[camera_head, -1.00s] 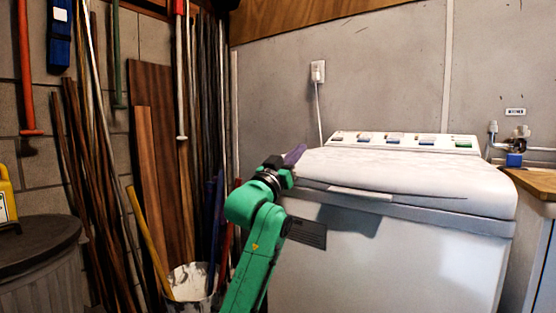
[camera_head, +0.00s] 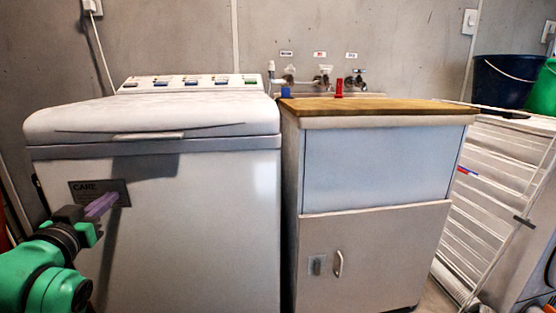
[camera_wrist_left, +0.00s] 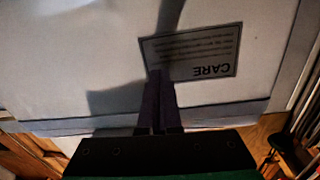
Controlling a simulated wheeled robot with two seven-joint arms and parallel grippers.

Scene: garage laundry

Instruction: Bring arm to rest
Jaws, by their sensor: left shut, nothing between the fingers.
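My left gripper (camera_head: 101,206) is at the lower left of the head view, on the green arm. Its purple fingers are shut with nothing between them. It is in front of the white washing machine (camera_head: 200,230), close to the grey CARE label (camera_head: 84,188). In the left wrist view the shut fingers (camera_wrist_left: 157,80) point at the machine's front, with the CARE label (camera_wrist_left: 215,68) upside down just behind them. Whether they touch the front, I cannot tell. My right gripper is not in view.
A white drying rack (camera_head: 490,190) and a dark blue bucket (camera_head: 505,80) are at the far right. Taps (camera_head: 325,77) are on the wall.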

